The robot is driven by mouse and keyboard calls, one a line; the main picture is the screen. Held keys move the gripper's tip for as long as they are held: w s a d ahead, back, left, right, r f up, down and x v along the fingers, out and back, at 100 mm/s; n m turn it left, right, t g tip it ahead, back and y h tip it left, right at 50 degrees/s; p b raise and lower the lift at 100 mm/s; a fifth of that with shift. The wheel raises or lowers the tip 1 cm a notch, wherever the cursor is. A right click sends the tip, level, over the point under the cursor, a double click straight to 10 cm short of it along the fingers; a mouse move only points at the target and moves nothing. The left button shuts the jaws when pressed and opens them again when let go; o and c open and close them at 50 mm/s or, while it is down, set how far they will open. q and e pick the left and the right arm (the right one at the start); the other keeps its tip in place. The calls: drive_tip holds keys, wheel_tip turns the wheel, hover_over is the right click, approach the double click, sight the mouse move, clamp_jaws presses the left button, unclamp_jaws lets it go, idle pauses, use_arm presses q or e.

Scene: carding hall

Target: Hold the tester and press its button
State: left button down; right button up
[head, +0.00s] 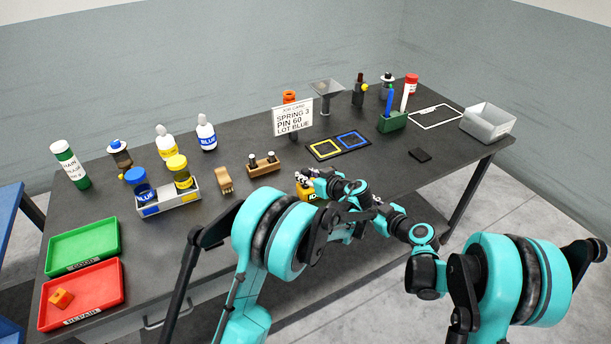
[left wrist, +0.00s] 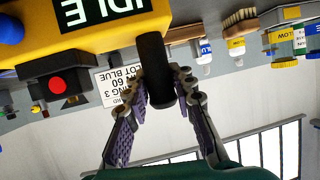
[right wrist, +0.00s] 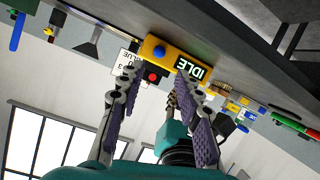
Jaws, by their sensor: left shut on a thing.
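The tester (head: 309,195) is a yellow box near the table's front edge, partly hidden by my arms in the head view. In the left wrist view the tester (left wrist: 85,40) shows an "IDLE" display, a red button (left wrist: 57,85) and a black handle (left wrist: 153,55). My left gripper (left wrist: 163,82) is shut on that handle. In the right wrist view the tester (right wrist: 168,52) has the red button (right wrist: 152,77) and a blue round part on its face. My right gripper (right wrist: 157,76) is open and empty, its fingertips apart close before the face around the red button.
A job card (head: 293,117) reads spring 3, pin 60, lot blue. Green good tray (head: 84,240) and red repair tray (head: 88,287) lie at left. Bottles, a brush (head: 225,182) and a wooden pin block (head: 263,165) stand behind the tester. A grey bin (head: 487,122) is at right.

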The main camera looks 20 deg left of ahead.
clamp_jaws()
idle(1.1)
